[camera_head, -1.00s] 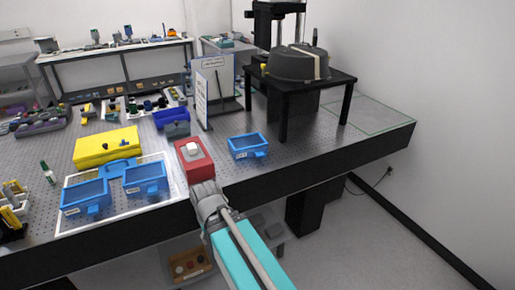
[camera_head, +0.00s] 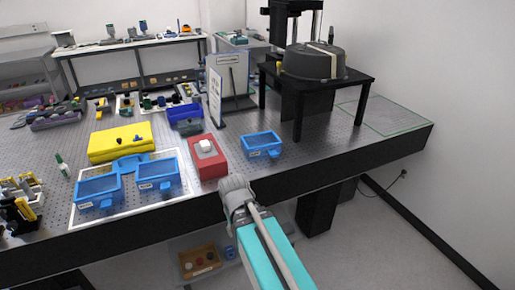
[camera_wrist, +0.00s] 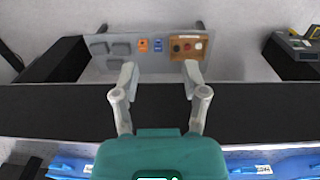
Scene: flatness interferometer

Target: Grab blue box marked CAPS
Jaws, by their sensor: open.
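Several blue boxes are in view, and no label can be read as CAPS. In the head view, two open blue bins, a left one (camera_head: 99,192) and a right one (camera_head: 157,175), stand on a white-edged mat. A third blue bin (camera_head: 262,145) stands right of the red box. In the wrist view a small blue box (camera_wrist: 158,45) lies on the low shelf beside a small orange box (camera_wrist: 143,45). My gripper (camera_head: 236,184) is at the table's front edge. In the wrist view my gripper (camera_wrist: 160,72) is open and empty, its fingertips apart from the small boxes.
The red box (camera_head: 208,170) sits behind my gripper on the table. A low shelf (camera_wrist: 225,65) holds grey boxes and a brown tray (camera_wrist: 176,56) with round items. The dark table edge (camera_wrist: 60,98) crosses the wrist view.

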